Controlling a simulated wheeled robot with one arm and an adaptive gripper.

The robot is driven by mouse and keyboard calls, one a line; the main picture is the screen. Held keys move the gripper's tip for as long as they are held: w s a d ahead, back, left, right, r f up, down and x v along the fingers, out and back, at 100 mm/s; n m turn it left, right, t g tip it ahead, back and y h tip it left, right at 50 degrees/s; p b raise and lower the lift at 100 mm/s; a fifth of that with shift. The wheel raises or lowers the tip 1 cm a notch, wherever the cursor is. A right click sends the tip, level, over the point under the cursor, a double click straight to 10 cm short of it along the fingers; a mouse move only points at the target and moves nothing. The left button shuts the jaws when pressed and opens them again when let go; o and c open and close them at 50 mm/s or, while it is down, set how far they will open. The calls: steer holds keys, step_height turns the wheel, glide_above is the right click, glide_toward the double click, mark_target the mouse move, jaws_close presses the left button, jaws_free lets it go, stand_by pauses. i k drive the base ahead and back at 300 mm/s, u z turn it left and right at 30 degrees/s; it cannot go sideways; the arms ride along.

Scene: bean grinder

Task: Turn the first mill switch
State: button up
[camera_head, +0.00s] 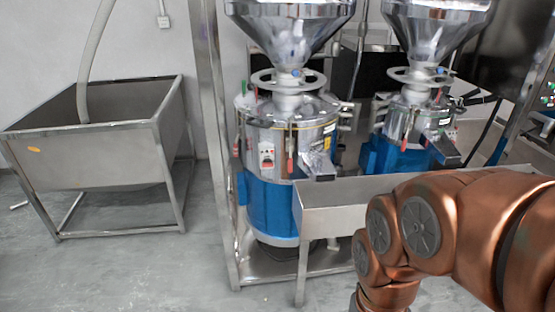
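The first mill (292,130) stands in the middle of the view, a steel drum with a blue base and a funnel hopper on top. Its switch (267,156) is a small white panel with red parts on the drum's front left. The switch faces me and nothing covers it. My copper-coloured arm comes in from the lower right and bends downward. My gripper is outside the picture, below the bottom edge. What it holds cannot be seen.
A second mill (405,130) stands to the right. A steel trough (345,203) runs in front of both mills, partly behind my arm. A steel frame post (212,130) rises left of the first mill. A steel tank (95,155) stands at left, with open floor (130,265) before it.

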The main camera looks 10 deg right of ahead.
mark_target(267, 162)
steer(key=k, duration=0.6)
steer(key=u, duration=0.75)
steer(key=i, duration=0.65)
steer(key=u, duration=0.55)
steer(key=i, duration=1.15)
steer(key=z, duration=0.65)
